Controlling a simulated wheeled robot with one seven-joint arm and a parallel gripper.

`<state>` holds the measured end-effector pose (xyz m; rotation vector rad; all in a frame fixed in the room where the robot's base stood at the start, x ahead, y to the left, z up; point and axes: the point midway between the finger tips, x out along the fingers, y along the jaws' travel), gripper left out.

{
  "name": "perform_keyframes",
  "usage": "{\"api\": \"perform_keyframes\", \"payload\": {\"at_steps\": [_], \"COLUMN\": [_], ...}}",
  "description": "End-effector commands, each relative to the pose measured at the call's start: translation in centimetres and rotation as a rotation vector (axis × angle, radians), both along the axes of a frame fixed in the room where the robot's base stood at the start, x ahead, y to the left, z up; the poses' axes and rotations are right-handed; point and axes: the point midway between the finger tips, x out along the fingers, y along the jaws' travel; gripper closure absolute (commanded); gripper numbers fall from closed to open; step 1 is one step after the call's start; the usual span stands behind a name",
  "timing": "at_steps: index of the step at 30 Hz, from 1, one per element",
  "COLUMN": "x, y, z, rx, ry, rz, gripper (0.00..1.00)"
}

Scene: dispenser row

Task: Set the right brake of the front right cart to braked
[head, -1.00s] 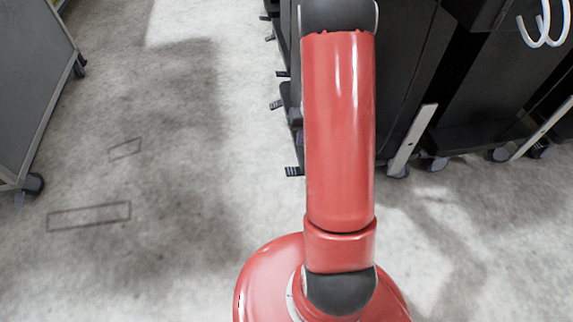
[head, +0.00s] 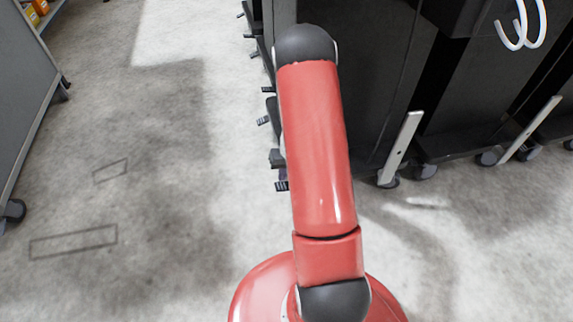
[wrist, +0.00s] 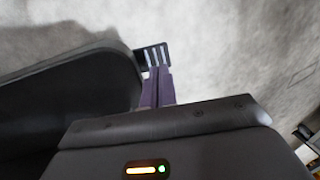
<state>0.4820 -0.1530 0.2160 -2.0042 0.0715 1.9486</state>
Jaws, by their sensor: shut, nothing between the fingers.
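A dark cart (head: 375,95) stands right of my red arm in the head view, with small striped brake pedals low along its left side. The nearest pedal (head: 281,186) sticks out left beside my arm. In the wrist view, a black pedal with pale stripes (wrist: 153,56) lies at the tips of my gripper (wrist: 157,71). The purple fingers are shut and empty. I cannot tell whether they touch the pedal, or whether it is up or down. My arm hides most of the gripper in the head view.
More dark units with castors stand at the right, with a pale slanted bar (head: 400,148) by the nearest ones. A grey cart (head: 22,85) stands at the left. The concrete floor between (head: 180,150) is clear.

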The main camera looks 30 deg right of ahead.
Motion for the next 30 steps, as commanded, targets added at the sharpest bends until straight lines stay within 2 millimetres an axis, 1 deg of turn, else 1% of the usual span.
{"api": "perform_keyframes", "payload": {"at_steps": [1,3,8,30], "x": [0.0,0.1,0.2,0.3], "y": [0.2,0.4,0.6,0.8], "z": [-1.1,-1.9,-3.0,-3.5], "rx": [0.0,0.0,0.0,0.0], "ry": [0.002,0.001,-0.001,-0.001], "rz": [0.001,0.001,0.002,0.001], "gripper": [1.0,1.0,1.0,1.0]}}
